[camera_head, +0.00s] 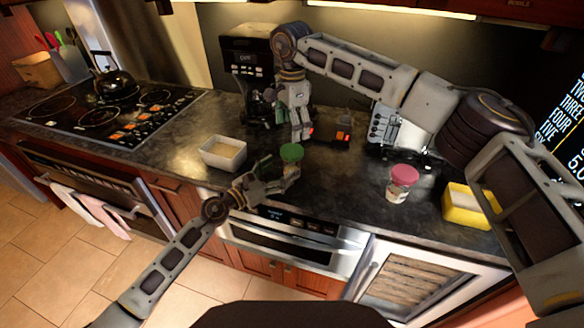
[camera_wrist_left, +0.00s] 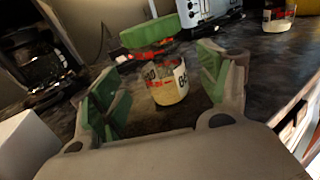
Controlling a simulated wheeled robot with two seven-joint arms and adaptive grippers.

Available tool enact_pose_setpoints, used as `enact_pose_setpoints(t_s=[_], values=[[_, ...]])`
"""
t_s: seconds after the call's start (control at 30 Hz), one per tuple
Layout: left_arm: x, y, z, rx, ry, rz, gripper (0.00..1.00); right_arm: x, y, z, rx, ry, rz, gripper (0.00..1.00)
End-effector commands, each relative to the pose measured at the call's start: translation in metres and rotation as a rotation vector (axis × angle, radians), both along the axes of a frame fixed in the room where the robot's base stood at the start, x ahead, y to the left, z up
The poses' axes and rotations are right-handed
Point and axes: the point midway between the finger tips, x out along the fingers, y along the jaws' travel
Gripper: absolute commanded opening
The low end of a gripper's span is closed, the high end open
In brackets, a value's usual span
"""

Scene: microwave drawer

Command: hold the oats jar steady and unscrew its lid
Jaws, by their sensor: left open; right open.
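A jar with a green lid (camera_head: 291,153) stands on the counter near its front edge. The lid is on top of it. In the left wrist view its glass body (camera_wrist_left: 168,84) has a pale filling and a label that I cannot fully read; its green lid (camera_wrist_left: 150,31) shows above. My left gripper (camera_head: 281,180) is open at the jar's front left. In the wrist view its green-padded fingers (camera_wrist_left: 165,90) stand on either side of the jar, with gaps showing. My right gripper (camera_head: 299,134) is open, pointing down, above and behind the lid, apart from it.
A jar with a pink lid (camera_head: 404,176) and a yellow container (camera_head: 466,206) stand at the right. A white open box (camera_head: 223,152) is at the left. A coffee machine (camera_head: 250,75) and a toaster (camera_head: 397,128) stand behind. A stove with a kettle (camera_head: 114,84) is far left.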

Motion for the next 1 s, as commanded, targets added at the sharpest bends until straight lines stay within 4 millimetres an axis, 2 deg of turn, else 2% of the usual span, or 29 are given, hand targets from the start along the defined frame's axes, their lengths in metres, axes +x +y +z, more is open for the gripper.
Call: enact_pose_setpoints(t_s=[0.5, 1.0], values=[[0.033, -0.035, 0.000, -0.001, 0.000, -0.001, 0.76, 0.000, 0.000, 0.000, 0.000, 0.000, 0.000, 0.81], [0.038, -0.040, 0.000, -0.001, 0.001, -0.001, 0.76, 0.000, 0.000, 0.000, 0.000, 0.000, 0.000, 0.81]])
